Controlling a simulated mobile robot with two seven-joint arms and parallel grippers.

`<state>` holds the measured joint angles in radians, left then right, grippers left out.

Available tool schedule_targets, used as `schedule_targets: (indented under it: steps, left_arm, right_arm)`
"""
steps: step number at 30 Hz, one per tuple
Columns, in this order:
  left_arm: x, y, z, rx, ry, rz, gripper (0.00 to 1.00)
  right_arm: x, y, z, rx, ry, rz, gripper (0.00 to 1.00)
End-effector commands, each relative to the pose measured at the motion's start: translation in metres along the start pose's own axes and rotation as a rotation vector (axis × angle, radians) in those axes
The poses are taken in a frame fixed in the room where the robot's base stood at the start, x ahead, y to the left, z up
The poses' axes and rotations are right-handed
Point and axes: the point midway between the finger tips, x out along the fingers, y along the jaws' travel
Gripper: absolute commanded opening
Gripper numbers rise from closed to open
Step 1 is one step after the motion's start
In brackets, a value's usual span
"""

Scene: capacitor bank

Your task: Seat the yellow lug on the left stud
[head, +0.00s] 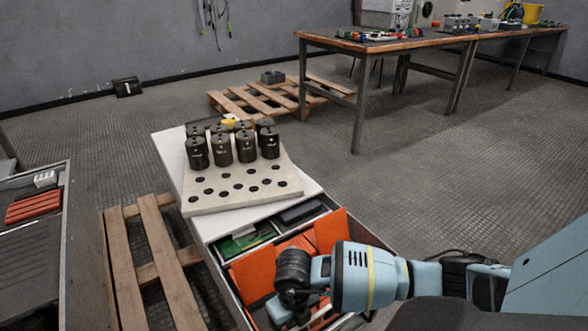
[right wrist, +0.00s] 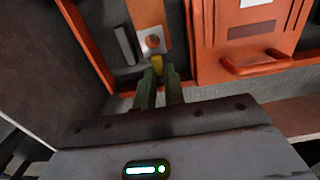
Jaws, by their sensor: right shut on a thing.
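In the right wrist view my right gripper (right wrist: 159,82) is shut on a small yellow piece (right wrist: 157,67), which looks like the yellow lug. Just beyond it is a pale plate with a round orange-brown centre (right wrist: 152,42), on an orange strip; I cannot tell whether the yellow piece touches it. In the head view the right gripper (head: 291,309) is low over the open drawer, its fingertips hidden. Another small yellow patch (head: 229,122) shows behind the dark cylinders. I cannot make out the left stud. My left gripper is not in view.
Several dark cylinders (head: 221,149) stand on a pale plate with holes (head: 243,186) on the white cabinet top. The drawer holds orange panels (head: 252,274) and a green board (head: 243,241). An orange handled part (right wrist: 250,55) is right of the gripper.

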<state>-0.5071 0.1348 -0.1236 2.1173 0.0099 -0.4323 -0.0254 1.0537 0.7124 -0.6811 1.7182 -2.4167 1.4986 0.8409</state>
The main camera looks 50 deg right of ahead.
Motion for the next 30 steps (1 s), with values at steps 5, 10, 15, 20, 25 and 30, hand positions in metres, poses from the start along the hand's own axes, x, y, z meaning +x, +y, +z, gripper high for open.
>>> schedule_targets:
  steps: [5,10,15,20,25,30]
  left_arm:
    - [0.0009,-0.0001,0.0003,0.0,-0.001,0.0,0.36]
    - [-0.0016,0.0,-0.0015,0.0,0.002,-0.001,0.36]
    - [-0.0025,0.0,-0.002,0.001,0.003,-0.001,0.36]
    - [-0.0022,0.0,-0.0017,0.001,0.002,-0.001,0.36]
    - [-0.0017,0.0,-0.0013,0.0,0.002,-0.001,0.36]
    - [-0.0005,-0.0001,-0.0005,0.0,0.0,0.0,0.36]
  right_arm:
    - [0.0093,0.0014,-0.0068,-0.001,0.014,-0.001,0.0]
    - [0.0086,0.0016,-0.0073,0.0,0.015,-0.001,0.0]
    - [0.0093,0.0017,-0.0076,0.0,0.015,-0.001,0.0]
    - [0.0096,0.0018,-0.0077,0.0,0.016,-0.001,0.0]
    - [0.0108,0.0019,-0.0079,0.001,0.016,-0.001,0.0]
    - [0.0138,0.002,-0.008,0.0,0.016,0.0,0.0]
